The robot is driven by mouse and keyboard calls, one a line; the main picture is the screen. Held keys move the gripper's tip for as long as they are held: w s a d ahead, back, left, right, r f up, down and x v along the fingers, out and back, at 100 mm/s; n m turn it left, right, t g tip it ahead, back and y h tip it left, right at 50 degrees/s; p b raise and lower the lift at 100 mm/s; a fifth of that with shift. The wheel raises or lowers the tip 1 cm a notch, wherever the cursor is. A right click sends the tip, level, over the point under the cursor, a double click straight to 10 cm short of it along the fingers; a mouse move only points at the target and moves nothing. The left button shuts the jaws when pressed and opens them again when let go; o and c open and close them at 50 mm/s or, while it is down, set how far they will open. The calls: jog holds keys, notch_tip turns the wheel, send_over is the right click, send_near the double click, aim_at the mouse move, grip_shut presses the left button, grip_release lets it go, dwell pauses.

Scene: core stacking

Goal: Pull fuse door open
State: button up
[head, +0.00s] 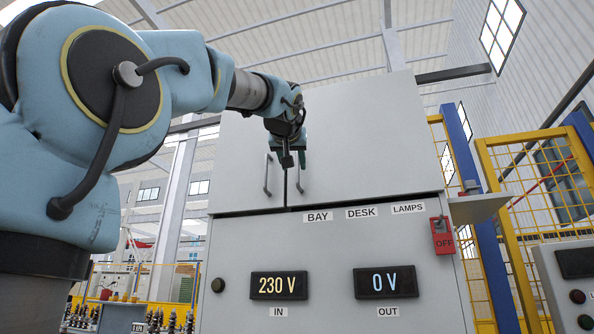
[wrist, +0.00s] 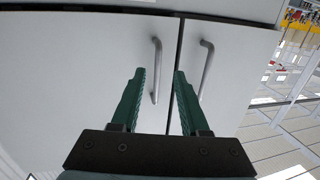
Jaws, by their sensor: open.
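The grey cabinet's two upper doors, left (head: 240,160) and right (head: 375,145), are closed and meet at a narrow seam. Each has a bar handle beside the seam, left (head: 267,175) and right (head: 299,181). No label reading fuse is visible. My gripper (head: 293,160) is open in front of the doors, overlapping the top of the right handle in the head view. In the wrist view its green fingers (wrist: 159,75) appear on either side of one handle (wrist: 157,60); contact and depth are unclear. The other handle (wrist: 206,72) lies outside the fingers, to the right.
Below the doors are labels BAY, DESK and LAMPS, a display reading 230 V (head: 279,285), another reading 0 V (head: 386,282), and a red OFF switch (head: 441,235). Yellow fencing (head: 500,160) stands to the right. The space before the doors looks clear.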

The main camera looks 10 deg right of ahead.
aim_at(298, 165)
jog(key=shift+t, duration=0.3)
jog(key=w+r+p, duration=0.1)
jog(key=w, duration=0.1)
jog(key=w+d+r+p, duration=0.1)
jog(key=w+p, duration=0.1)
jog(key=w, duration=0.1)
jog(key=w+d+r+p, duration=0.1)
jog(key=w, duration=0.1)
jog(key=shift+w+d+r, duration=0.15)
jog(key=shift+d+r, duration=0.1)
jog(key=shift+r, duration=0.05)
jog(key=shift+w+d+f+p, duration=0.2)
jog(key=shift+w+p, duration=0.15)
jog(key=shift+w, duration=0.2)
jog(key=shift+c, duration=0.4)
grip_shut()
